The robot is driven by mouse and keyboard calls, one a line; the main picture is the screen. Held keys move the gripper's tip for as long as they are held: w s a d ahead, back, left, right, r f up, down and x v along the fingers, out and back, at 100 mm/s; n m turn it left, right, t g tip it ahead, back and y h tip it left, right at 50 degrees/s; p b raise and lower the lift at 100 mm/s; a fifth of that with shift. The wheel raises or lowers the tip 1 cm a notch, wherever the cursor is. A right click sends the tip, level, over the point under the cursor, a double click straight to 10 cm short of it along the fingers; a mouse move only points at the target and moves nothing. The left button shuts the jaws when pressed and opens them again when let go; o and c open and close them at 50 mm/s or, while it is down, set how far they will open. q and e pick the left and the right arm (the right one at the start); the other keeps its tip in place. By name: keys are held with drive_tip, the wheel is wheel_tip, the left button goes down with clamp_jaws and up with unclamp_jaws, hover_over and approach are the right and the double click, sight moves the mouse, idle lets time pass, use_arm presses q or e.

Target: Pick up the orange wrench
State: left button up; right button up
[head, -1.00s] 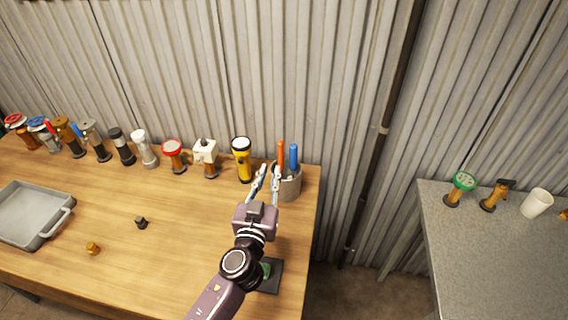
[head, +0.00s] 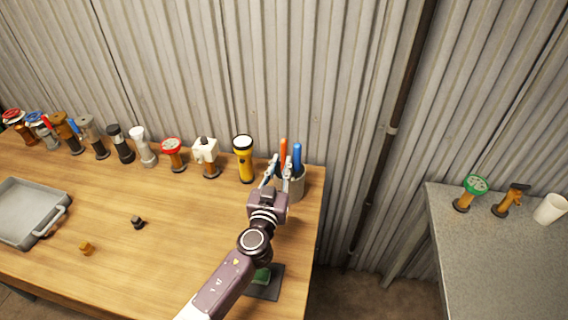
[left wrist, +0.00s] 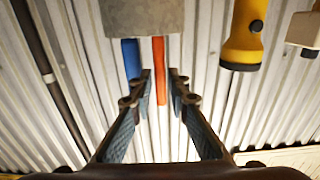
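The orange wrench (head: 283,149) stands upright in a grey cup (head: 298,186) at the right end of the wooden table, with only its orange handle showing above the rim. A blue-handled tool (head: 297,156) stands beside it in the same cup. My left gripper (head: 281,168) is at the cup, its fingers apart. In the left wrist view the orange wrench (left wrist: 160,70) shows between the open fingers (left wrist: 159,75), and the blue handle (left wrist: 131,58) lies just left of it, near the left finger. I cannot tell whether anything touches. My right gripper is not in view.
A yellow flashlight (head: 243,160) stands close left of the cup, with several valves and fittings in a row beyond. A grey tray (head: 22,212) lies at the far left. Corrugated wall rises behind. A grey table (head: 500,250) stands right, across a gap.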

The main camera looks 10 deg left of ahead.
use_arm(q)
drive_tip(key=shift+w, duration=1)
clamp_jaws()
drive_tip(key=shift+r, duration=0.15)
